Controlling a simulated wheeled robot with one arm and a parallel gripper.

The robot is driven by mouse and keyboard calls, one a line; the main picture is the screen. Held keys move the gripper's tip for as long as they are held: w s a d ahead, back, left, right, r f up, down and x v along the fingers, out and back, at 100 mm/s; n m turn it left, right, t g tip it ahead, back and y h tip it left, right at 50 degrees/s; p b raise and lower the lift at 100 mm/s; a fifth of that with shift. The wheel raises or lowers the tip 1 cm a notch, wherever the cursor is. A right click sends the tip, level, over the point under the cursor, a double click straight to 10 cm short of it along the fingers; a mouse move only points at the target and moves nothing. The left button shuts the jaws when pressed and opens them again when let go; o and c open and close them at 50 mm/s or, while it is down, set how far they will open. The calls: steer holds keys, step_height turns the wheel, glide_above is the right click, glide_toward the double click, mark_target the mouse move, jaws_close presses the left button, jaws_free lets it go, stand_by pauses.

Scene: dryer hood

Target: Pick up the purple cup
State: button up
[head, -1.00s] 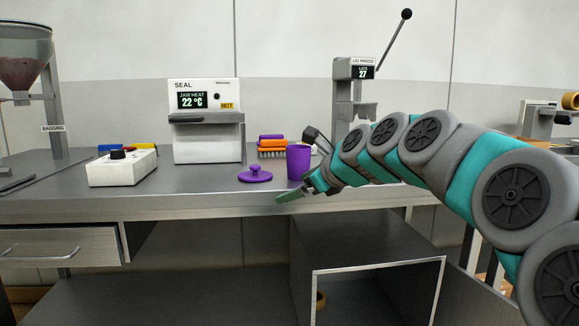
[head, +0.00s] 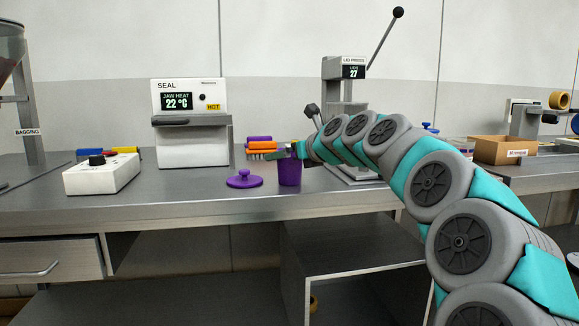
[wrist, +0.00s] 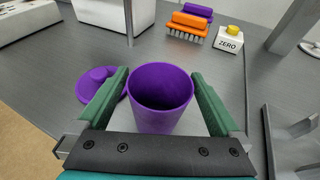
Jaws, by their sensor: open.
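The purple cup (head: 290,173) stands upright on the grey bench near its front edge. In the wrist view the cup (wrist: 160,118) is open at the top and looks empty. My gripper (head: 286,150) is at the cup's upper part. In the wrist view my gripper (wrist: 160,90) is open, with one green finger on each side of the cup. A gap shows on the right side; the left finger is close to the wall, and I cannot tell whether it touches. The purple lid (head: 244,179) with a knob lies left of the cup; it also shows in the wrist view (wrist: 95,84).
Orange and purple brushes (head: 261,150) lie behind the cup. A white seal machine (head: 192,123) marked HOT and a white control box (head: 101,175) stand left. The lid press (head: 345,95) stands behind my arm. A white ZERO button box (wrist: 230,40) is right of the brushes.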

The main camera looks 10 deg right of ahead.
steer(key=shift+x, duration=1.2)
steer(key=shift+c, duration=0.2)
steer(key=c, duration=1.1)
